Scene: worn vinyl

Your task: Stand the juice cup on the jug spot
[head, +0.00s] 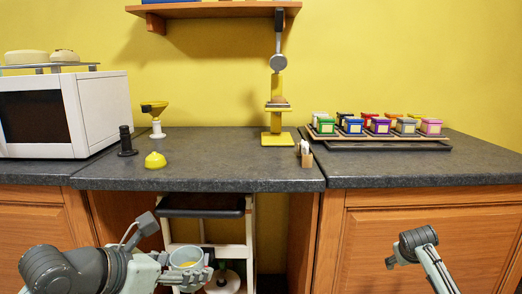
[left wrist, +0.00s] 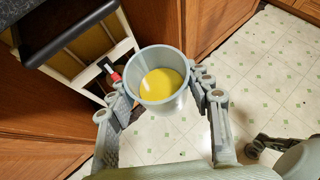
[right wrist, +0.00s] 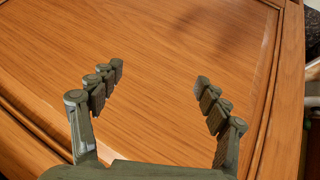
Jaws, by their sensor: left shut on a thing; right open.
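The juice cup (head: 186,252) is a grey cup with yellow juice in it. My left gripper (head: 188,272) is shut on it and holds it in front of the counter, below the counter top. In the left wrist view the cup (left wrist: 160,102) is between the two fingers, nearly upright, with the juice inside. My right gripper (right wrist: 158,80) is open and empty before a wooden cabinet door; it is at the lower right in the head view. I cannot make out a marked jug spot in any view.
The dark counter (head: 215,172) has a clear middle. A white trolley (head: 240,250) stands below, behind the cup.

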